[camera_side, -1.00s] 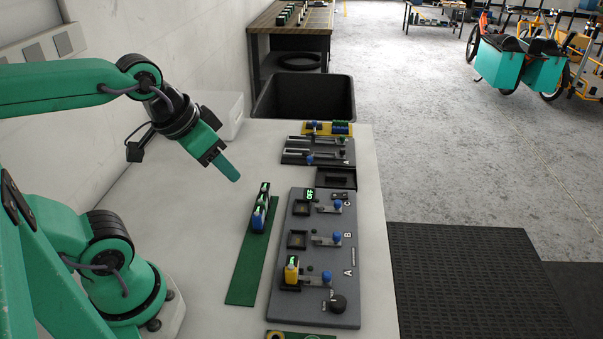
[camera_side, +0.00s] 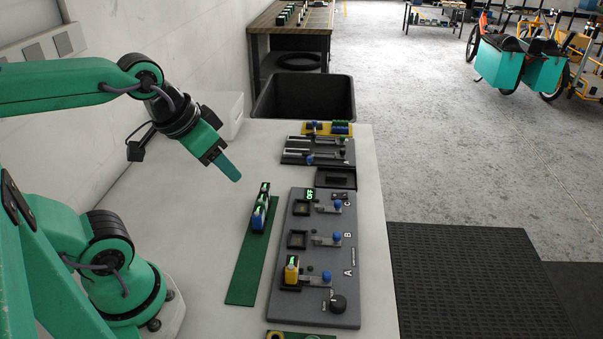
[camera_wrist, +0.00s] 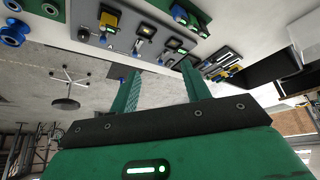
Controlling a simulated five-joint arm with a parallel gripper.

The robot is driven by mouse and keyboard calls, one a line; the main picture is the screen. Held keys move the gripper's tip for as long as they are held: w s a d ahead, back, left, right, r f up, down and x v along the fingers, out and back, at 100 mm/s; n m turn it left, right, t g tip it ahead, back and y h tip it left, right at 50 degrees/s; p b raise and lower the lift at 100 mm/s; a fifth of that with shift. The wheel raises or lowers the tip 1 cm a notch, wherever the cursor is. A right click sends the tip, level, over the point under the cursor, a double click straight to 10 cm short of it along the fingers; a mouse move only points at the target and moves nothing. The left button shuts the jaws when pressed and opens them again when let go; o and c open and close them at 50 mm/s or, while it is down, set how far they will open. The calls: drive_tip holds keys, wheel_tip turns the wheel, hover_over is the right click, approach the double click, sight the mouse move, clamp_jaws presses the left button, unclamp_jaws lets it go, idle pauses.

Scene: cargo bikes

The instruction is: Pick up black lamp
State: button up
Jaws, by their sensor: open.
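A short row of small lamps stands on a green strip (camera_side: 243,278) in the side view. The rear one is dark with a green light, and looks like the black lamp (camera_side: 264,188). A blue lamp (camera_side: 258,216) stands in front of it. A yellow lamp (camera_side: 291,270) sits in slot A of the grey test board (camera_side: 325,258). My gripper (camera_side: 232,175) is open and empty, up and to the left of the row. Its two green fingers (camera_wrist: 161,68) are apart in the wrist view.
Blue knobs and a black dial (camera_side: 338,303) stick up from the board. Behind it are a slotted rack (camera_side: 318,151), a yellow tray (camera_side: 309,128) with several blocks and a black bin (camera_side: 304,97). The table left of the strip is clear.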

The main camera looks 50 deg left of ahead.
drive_tip(key=n+g, duration=0.5)
drive_tip(key=n, duration=0.4)
hover_over(265, 186)
wheel_tip(265, 186, down, 14)
drive_tip(key=shift+r, duration=0.1)
drive_tip(key=shift+w+a+f+g, duration=0.2)
drive_tip(key=shift+f+g, duration=0.1)
drive_tip(key=shift+f, duration=0.1)
drive_tip(key=shift+s+f, duration=0.1)
drive_tip(key=shift+f, duration=1.2)
drive_tip(key=shift+d+f, duration=0.2)
drive_tip(key=shift+f, duration=2.4)
